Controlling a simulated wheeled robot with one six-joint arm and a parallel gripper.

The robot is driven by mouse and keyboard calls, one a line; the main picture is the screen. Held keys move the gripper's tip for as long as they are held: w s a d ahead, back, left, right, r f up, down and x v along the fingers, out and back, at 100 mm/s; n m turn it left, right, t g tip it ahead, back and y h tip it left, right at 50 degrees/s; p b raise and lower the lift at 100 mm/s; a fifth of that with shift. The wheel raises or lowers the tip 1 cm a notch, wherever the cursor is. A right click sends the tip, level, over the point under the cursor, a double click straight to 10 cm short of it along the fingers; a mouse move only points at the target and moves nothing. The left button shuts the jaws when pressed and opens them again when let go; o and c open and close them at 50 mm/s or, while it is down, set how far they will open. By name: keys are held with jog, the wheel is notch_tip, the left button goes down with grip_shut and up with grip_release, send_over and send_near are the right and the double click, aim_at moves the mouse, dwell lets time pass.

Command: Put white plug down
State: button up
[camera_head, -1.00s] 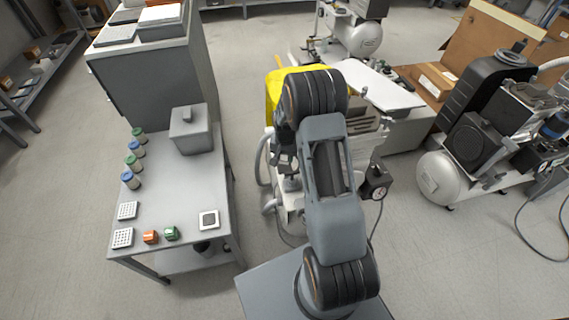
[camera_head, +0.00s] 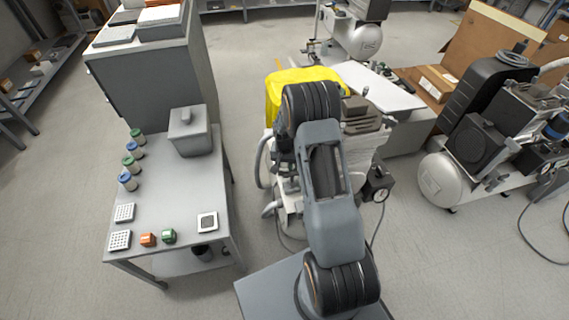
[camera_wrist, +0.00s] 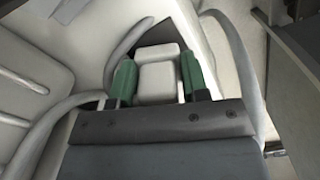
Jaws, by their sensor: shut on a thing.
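The white plug (camera_wrist: 156,82) is a pale block with rounded edges. It sits between the two green fingers of my gripper (camera_wrist: 158,80) in the wrist view, one finger on each side. My gripper is shut on it. In the head view my arm hides the gripper and the plug. Around the plug in the wrist view are a pale hose and whitish surfaces close by. I cannot tell whether the plug touches them.
A grey table (camera_head: 175,215) at the left bears jars, a grey box (camera_head: 190,131), small blocks and a white square pad (camera_head: 207,222). A compressor with a yellow cover (camera_head: 296,82) stands behind my arm. Another compressor (camera_head: 440,180) stands at the right. Floor lies open between them.

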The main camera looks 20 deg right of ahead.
jog(key=shift+f, duration=0.4)
jog(key=o, duration=1.2)
jog(key=shift+r, duration=0.1)
notch_tip(320, 180, up, 12)
jog(key=p, duration=0.3)
jog(key=shift+r+p, duration=0.2)
jog(key=shift+p, duration=0.2)
jog(key=s+a+r+n+t, duration=0.1)
jog(key=s+a+r+n, duration=0.15)
jog(key=s+r, duration=0.35)
jog(key=s+a+r+n+t, duration=0.1)
jog(key=s+a+r, duration=0.3)
jog(key=r, duration=0.4)
jog(key=shift+s+a+r+n+t, duration=0.15)
jog(key=shift+s+a+r+n, duration=0.45)
jog(key=shift+s, duration=1.4)
jog(key=shift+s+a+r+n+t, duration=0.1)
jog(key=shift+s+a+r+n, duration=0.5)
jog(key=shift+s, duration=1.4)
jog(key=shift+s+a+r+n+t, duration=0.15)
jog(key=shift+s+a+r+n, duration=0.45)
jog(key=shift+s, duration=1.4)
jog(key=shift+a, duration=0.2)
